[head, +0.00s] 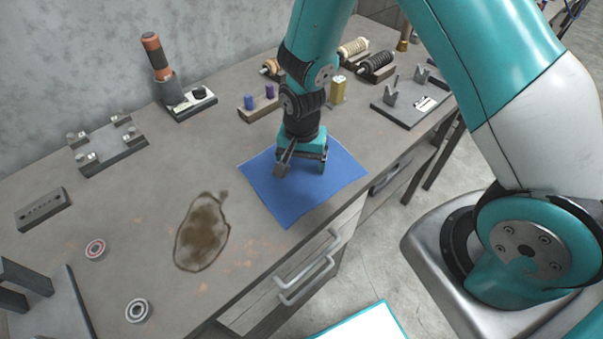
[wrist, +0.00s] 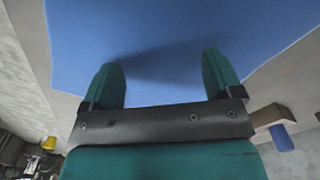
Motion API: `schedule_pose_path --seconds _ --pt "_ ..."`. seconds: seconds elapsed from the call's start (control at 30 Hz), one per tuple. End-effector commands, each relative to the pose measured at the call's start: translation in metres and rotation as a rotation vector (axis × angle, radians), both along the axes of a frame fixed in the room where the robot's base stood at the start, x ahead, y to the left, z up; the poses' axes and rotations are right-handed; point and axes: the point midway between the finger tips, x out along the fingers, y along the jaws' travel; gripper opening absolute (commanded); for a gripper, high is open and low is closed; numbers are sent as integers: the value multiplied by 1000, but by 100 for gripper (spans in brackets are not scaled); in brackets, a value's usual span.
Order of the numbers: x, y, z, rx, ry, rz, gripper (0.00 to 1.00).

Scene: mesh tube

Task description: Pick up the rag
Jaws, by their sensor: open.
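The rag is a flat blue cloth (head: 290,205) lying on the grey workbench, its near corner at the bench's front edge. My gripper (head: 302,172) is over the back part of the rag, pointing down, with its fingers apart. In the wrist view the rag (wrist: 190,25) fills the upper middle. The two teal fingers of my gripper (wrist: 163,80) stand apart there with only blue cloth and a dark shadow between them. Nothing is held. I cannot tell whether the fingertips touch the cloth.
A brown stain (head: 202,235) lies left of the rag on the workbench (head: 150,200). A wooden block with blue and purple pegs (head: 258,105) stands behind my gripper. Two bearings (head: 138,309) lie at the front left. Drawer handles (head: 305,285) jut out below the front edge.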

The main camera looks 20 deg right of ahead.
Motion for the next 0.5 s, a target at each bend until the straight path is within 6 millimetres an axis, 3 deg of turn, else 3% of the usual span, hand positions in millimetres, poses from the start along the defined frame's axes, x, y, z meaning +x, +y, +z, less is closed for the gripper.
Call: schedule_pose_path --seconds 0.3,0.5 --pt "0 0 -4 0 0 0 85" --pt "0 0 -4 0 1 0 63"
